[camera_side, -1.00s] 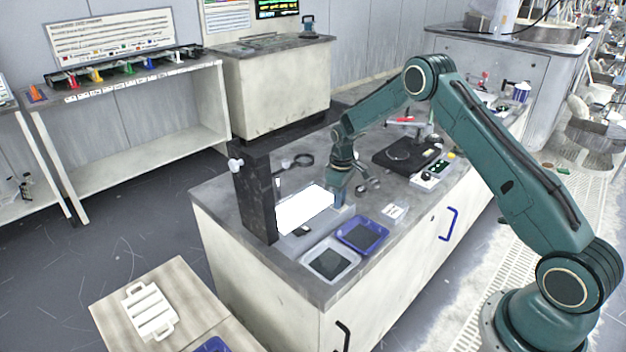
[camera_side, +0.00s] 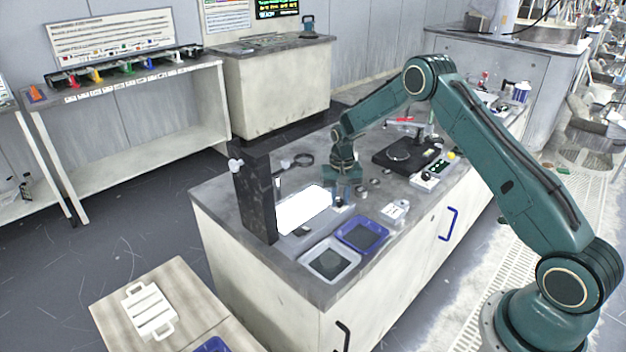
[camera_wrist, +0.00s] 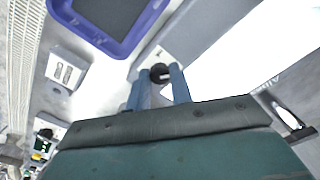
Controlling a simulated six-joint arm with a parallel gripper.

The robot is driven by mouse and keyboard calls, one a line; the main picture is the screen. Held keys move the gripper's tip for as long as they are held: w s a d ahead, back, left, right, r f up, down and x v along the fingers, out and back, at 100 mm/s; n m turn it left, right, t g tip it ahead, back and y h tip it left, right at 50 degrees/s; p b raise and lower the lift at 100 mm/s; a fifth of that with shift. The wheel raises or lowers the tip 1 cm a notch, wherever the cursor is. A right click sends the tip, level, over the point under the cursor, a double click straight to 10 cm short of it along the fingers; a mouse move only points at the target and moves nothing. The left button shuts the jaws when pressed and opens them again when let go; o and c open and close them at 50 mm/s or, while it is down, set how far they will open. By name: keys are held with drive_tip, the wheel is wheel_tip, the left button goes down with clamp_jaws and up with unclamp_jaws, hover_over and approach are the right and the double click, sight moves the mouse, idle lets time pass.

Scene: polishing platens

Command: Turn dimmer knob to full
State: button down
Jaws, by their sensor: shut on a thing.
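The dimmer knob (camera_wrist: 160,73) is a small dark round knob with a pale mark, seen in the wrist view on a light-coloured housing. My gripper (camera_wrist: 161,76) has its two blue fingers on either side of the knob, shut on it. In the side view my gripper (camera_side: 342,193) points down at the right end of the lit panel; the knob is hard to make out there. The panel (camera_side: 303,210) glows solid white, and its bright surface (camera_wrist: 245,50) fills the upper right of the wrist view.
A dark upright post (camera_side: 256,195) and a ring-shaped magnifier (camera_side: 303,160) stand left of my gripper. A blue tray (camera_side: 362,236) and a white tray (camera_side: 330,261) lie in front. A black round-plate device (camera_side: 407,155) stands behind to the right.

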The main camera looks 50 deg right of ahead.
sight(339, 201)
drive_tip(key=shift+m, duration=0.9)
drive_tip(key=c, duration=1.2)
unclamp_jaws()
drive_tip(key=shift+c, duration=0.2)
drive_tip(key=shift+r, duration=0.1)
wheel_tip(339, 201, up, 14)
